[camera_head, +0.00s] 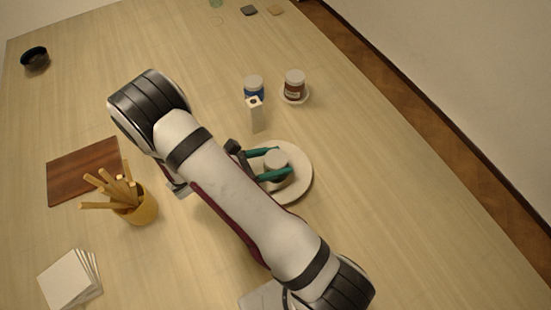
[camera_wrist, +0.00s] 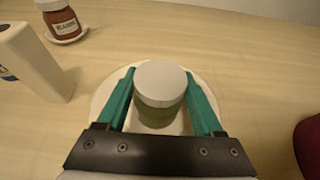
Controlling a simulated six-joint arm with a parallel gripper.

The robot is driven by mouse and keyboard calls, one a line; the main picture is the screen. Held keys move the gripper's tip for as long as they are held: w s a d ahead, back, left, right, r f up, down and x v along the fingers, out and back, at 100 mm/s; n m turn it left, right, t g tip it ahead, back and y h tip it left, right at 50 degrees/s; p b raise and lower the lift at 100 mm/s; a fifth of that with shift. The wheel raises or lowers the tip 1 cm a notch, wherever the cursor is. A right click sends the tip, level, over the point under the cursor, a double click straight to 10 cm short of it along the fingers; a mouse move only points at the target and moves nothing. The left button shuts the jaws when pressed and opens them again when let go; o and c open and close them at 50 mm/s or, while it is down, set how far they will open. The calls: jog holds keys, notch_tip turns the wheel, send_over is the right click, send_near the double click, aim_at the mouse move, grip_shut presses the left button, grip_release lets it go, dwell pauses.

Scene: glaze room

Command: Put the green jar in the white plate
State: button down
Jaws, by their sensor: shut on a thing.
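The green jar (camera_wrist: 160,116) has a pale lid and stands upright between the fingers of my gripper (camera_wrist: 159,73) in the wrist view. In the head view the jar (camera_head: 276,161) shows mostly its lid. My gripper (camera_head: 279,164) has its teal fingers on both sides of the jar and is shut on it. The round white plate (camera_head: 303,184) lies under the jar and fingers, and its rim also shows in the wrist view (camera_wrist: 104,96). The jar is over the plate; I cannot tell whether its base touches it.
A white box-like container (camera_head: 255,118) stands just behind the plate. Behind it are a blue jar (camera_head: 254,92) and a brown jar (camera_head: 294,84) on a saucer (camera_head: 304,99). An ochre cup of sticks (camera_head: 143,209) and a brown board (camera_head: 80,172) are at left. The right side is clear.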

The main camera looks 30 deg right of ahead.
aim_at(265, 163)
jog(key=shift+c, duration=0.2)
grip_release()
jog(key=v, duration=0.4)
jog(key=shift+a, duration=0.15)
notch_tip(265, 163, up, 7)
jog(key=s+r+m+g+y, duration=0.4)
jog(key=s+r+m+y, duration=0.2)
jog(key=s+m, duration=0.45)
jog(key=s+a+r+m+t+y, duration=0.2)
jog(key=s+a+m+y, duration=0.5)
jog(key=m, duration=0.6)
jog(key=shift+a+r+t+y, duration=0.2)
jog(key=shift+r+t+y, duration=0.2)
jog(key=shift+t+y, duration=0.6)
